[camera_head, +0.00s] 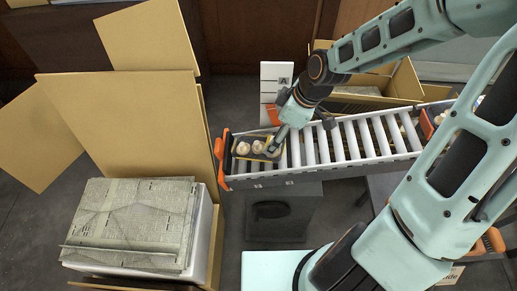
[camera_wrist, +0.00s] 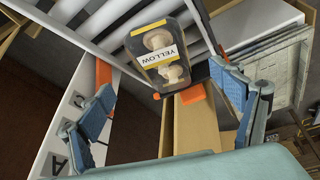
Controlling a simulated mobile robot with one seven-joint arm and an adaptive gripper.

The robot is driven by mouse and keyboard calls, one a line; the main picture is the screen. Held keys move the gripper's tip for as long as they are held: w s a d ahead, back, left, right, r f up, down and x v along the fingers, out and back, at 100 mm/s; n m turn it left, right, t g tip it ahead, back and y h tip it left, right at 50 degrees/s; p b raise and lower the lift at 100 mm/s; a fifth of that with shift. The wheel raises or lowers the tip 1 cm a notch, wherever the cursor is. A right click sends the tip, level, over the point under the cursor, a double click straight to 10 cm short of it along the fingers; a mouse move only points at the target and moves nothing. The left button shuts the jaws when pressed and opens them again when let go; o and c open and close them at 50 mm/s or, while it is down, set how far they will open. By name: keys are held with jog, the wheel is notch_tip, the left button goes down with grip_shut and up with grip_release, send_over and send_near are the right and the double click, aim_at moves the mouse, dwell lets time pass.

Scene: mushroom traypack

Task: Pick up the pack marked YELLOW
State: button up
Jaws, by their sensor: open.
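The pack marked YELLOW (camera_head: 243,149) lies at the left end of the roller conveyor (camera_head: 340,163). It is a dark tray with pale mushrooms under clear film and a label band. In the wrist view the pack (camera_wrist: 148,72) shows at the top middle, with its YELLOW label readable. My gripper (camera_head: 276,141) is just above the pack's right side in the head view and partly covers it. In the wrist view my gripper (camera_wrist: 160,82) has its two blue fingers spread wide, on either side of the pack's near end. Nothing is held between them.
An orange end stop (camera_head: 219,160) closes the conveyor's left end. A white board marked A (camera_head: 273,75) and another open carton (camera_head: 405,82) stand behind the conveyor.

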aim_at(261, 143)
jog(key=shift+s+a+f+n, duration=0.1)
jog(key=shift+a+f+n, duration=0.1)
jog(key=shift+a+n, duration=0.35)
jog(key=shift+y, duration=0.3)
jog(key=b+x, duration=0.3)
jog(key=x, duration=0.1)
jog(key=shift+a+f, duration=0.2)
jog(key=shift+a, duration=0.1)
jog(key=shift+w+b+x, duration=0.15)
jog(key=shift+b+x, duration=0.9)
jog(key=shift+x, duration=0.5)
jog(key=shift+w+b+x, duration=0.1)
jog(key=shift+b+x, duration=0.9)
jog(key=shift+x, duration=0.5)
jog(key=shift+d, duration=0.1)
jog(key=shift+f, duration=0.25)
jog(key=shift+c, duration=0.2)
jog(key=c, duration=1.2)
jog(key=shift+r, duration=0.1)
